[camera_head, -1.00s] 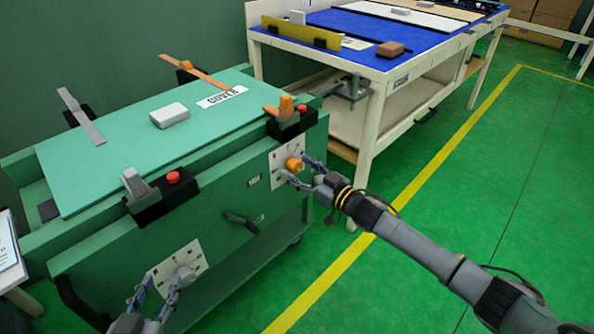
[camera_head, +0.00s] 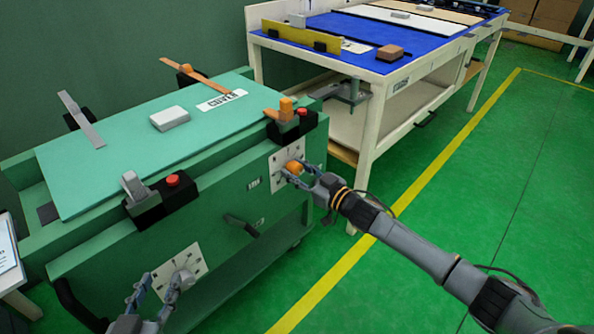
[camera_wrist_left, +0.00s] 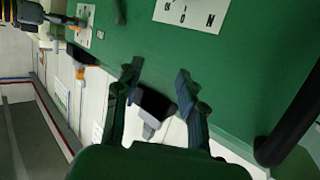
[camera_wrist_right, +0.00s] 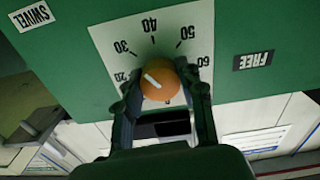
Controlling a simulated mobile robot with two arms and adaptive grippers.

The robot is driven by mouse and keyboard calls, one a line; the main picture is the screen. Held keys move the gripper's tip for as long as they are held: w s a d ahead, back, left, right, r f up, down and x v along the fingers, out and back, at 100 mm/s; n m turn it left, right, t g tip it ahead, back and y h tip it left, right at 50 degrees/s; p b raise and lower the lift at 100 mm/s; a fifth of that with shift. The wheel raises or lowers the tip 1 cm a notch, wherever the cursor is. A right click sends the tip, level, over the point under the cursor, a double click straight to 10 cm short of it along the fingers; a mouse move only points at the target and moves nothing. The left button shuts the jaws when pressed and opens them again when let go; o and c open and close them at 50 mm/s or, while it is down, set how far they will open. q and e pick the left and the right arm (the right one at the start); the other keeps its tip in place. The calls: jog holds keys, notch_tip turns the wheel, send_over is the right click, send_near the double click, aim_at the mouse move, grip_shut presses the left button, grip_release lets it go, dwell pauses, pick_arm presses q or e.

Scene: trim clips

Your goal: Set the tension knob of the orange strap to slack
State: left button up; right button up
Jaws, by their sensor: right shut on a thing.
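The orange tension knob (camera_head: 294,168) sits on a white dial plate on the green cart's front. In the right wrist view the orange knob (camera_wrist_right: 158,80) has a white pointer line slanting to the upper left, roughly toward 30 on the dial plate (camera_wrist_right: 112,48) marked 20 to 60. My right gripper (camera_wrist_right: 161,92) is shut on it, one finger on each side. The orange strap (camera_head: 207,78) lies over the cover's back edge, with an orange buckle (camera_head: 286,108) at the front. My left gripper (camera_wrist_left: 157,78) is open and empty, near the grey knob (camera_head: 182,281) in the head view.
A black handle (camera_head: 241,225) sticks out between the dials. A grey buckle (camera_head: 136,187) and a red button (camera_head: 173,180) sit above. Open floor (camera_head: 420,230) lies to the right.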

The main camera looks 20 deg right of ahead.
jog(key=n+p, duration=0.1)
jog(key=n, duration=0.4)
jog(key=shift+n+p, duration=0.35)
jog(key=shift+n, duration=0.55)
pick_arm(q)
jog(key=s+a+f+g+y, duration=0.2)
jog(key=s+a+f+g, duration=0.1)
jog(key=s+f+g, duration=0.4)
pick_arm(e)
jog(key=n, duration=0.2)
jog(key=shift+n, duration=2.2)
jog(key=n, duration=0.2)
jog(key=shift+n, duration=0.3)
jog(key=n+b, duration=0.2)
jog(key=n, duration=0.4)
jog(key=shift+f, duration=0.1)
jog(key=n+b, duration=0.2)
jog(key=n, duration=0.4)
pick_arm(q)
jog(key=w+d+r+t+h, duration=0.2)
jog(key=w+r+t, duration=0.1)
jog(key=r+t, duration=0.4)
jog(key=w+d+r+t+h, duration=0.2)
jog(key=w+r+t, duration=0.2)
jog(key=r, duration=0.7)
jog(key=shift+w+d+t+h, duration=0.15)
jog(key=shift+d+t+h, duration=0.2)
jog(key=shift+t, duration=1.05)
pick_arm(e)
jog(key=shift+n, duration=1)
